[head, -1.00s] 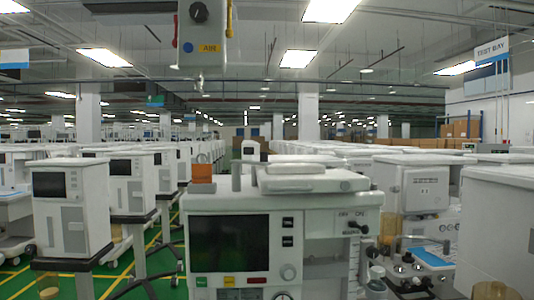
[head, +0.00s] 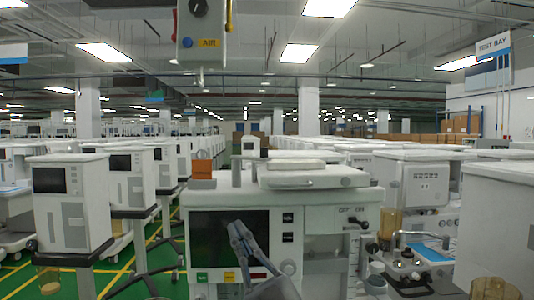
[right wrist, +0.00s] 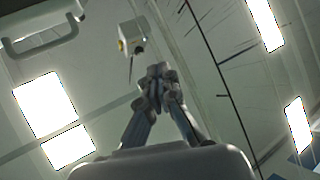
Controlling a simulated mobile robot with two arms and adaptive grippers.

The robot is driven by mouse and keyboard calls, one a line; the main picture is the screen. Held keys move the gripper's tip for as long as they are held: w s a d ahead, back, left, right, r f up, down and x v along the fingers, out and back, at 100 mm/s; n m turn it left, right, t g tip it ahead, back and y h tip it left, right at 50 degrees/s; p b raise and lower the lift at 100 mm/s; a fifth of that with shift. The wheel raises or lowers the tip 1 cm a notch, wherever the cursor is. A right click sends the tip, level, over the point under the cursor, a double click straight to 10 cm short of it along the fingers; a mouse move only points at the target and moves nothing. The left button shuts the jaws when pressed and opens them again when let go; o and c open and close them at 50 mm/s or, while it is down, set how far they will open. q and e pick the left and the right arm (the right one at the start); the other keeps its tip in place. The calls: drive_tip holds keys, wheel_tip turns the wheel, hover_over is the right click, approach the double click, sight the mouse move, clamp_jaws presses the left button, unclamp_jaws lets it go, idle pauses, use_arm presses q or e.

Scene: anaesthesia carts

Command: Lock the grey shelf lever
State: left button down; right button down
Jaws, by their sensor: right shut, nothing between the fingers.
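My right gripper (head: 238,230) comes up from the bottom in front of the dark screen (head: 205,245) of the nearest white cart (head: 330,215). Its fingers point up and are together, with nothing between them; they also show in the right wrist view (right wrist: 155,75). A small knob or lever (head: 357,222) sits on the cart's upper right front, well to the right of my gripper. A short grey upright post (head: 236,174) stands on the cart's top. I cannot tell for certain which part is the grey shelf lever. My left gripper is not in view.
A box marked AIR (head: 203,40) hangs from the ceiling above the cart and shows in the right wrist view (right wrist: 130,38). An orange block (head: 202,169) stands on the cart top. More carts (head: 70,205) stand close on both sides. Green floor (head: 170,270) shows at left.

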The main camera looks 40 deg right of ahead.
drive_tip(key=s+a+r+n+g+y, duration=0.25)
drive_tip(key=r+n+g+y, duration=0.2)
drive_tip(key=n+y, duration=0.35)
drive_tip(key=s+a+r+n+g+y, duration=0.1)
drive_tip(key=a+r+n+g+y, duration=0.2)
drive_tip(key=n+g+y, duration=0.35)
drive_tip(key=m+t+h, duration=0.1)
drive_tip(key=m+h, duration=0.3)
drive_tip(key=h, duration=1.2)
approach(264, 151)
drive_tip(key=s+a, duration=0.5)
drive_tip(key=w+p, duration=0.1)
drive_tip(key=w, duration=0.3)
drive_tip(key=w+p, duration=0.2)
drive_tip(key=w, duration=0.1)
drive_tip(key=w+p, duration=0.2)
drive_tip(key=w, duration=0.2)
drive_tip(key=shift+w+d, duration=0.35)
drive_tip(key=shift+d, duration=0.05)
drive_tip(key=shift+w+d+f+p, duration=0.1)
drive_tip(key=shift+d+f+p, duration=0.1)
drive_tip(key=shift+d+p, duration=0.25)
